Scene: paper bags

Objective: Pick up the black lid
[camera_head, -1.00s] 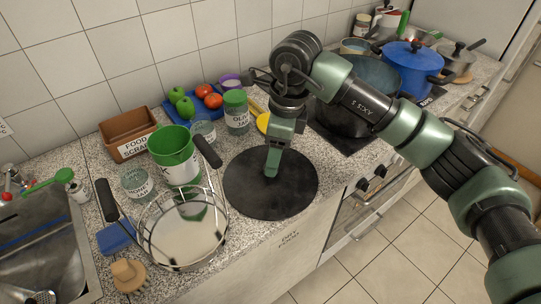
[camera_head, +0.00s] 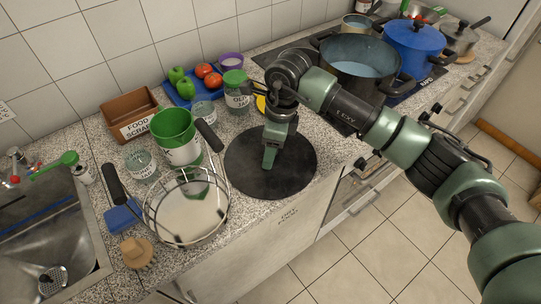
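The black lid (camera_head: 297,172) is a flat, dark round disc lying on the speckled counter, near its front edge. My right gripper (camera_head: 269,164) points down over the middle of the lid, with its green fingertips at or just above the surface. The fingers hide the lid's centre, so I cannot see a knob or whether they grip it. I cannot tell whether this gripper is open or shut. My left gripper is not in view.
A wire basket (camera_head: 178,239) with dark handles and a green-and-white container (camera_head: 179,140) stand close to the left of the lid. A large dark pot (camera_head: 361,57) and a blue pot (camera_head: 414,45) are behind my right arm. A sink (camera_head: 45,225) is at the left.

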